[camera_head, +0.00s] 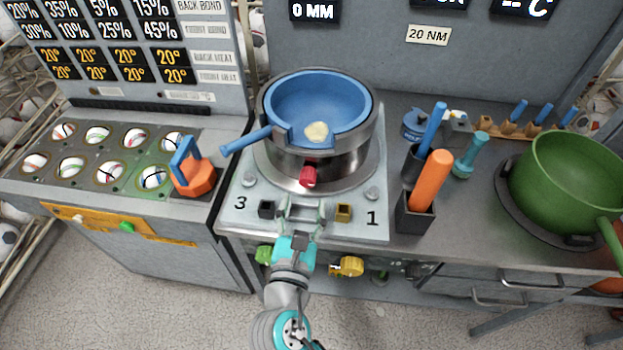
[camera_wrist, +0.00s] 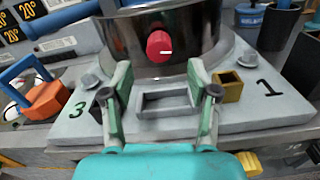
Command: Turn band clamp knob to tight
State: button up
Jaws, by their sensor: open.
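A red knob (camera_head: 309,176) with a small white mark sits on the front of a shiny metal band (camera_head: 340,165) around the blue pot (camera_head: 370,108). In the wrist view the knob (camera_wrist: 159,45) is just beyond my fingertips, roughly centred between them. My gripper (camera_head: 304,203) is in front of the knob, apart from it; it also shows in the wrist view (camera_wrist: 160,75), open, with both fingers spread and nothing between them. I cannot tell from its mark how tight the knob is.
The grey base plate (camera_head: 240,215) carries labels 3 and 1, a black socket (camera_head: 267,209) and a yellow socket (camera_head: 343,213). An orange-handled tool (camera_head: 431,180) stands right. A blue and orange clamp (camera_head: 194,178) stands left. A green pot (camera_head: 565,185) is far right.

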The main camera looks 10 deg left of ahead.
aim_at(307, 184)
jog(key=w, duration=0.6)
jog(key=shift+w+d, duration=0.1)
jog(key=shift+w, duration=0.3)
jog(key=shift+c, duration=0.3)
grip_shut()
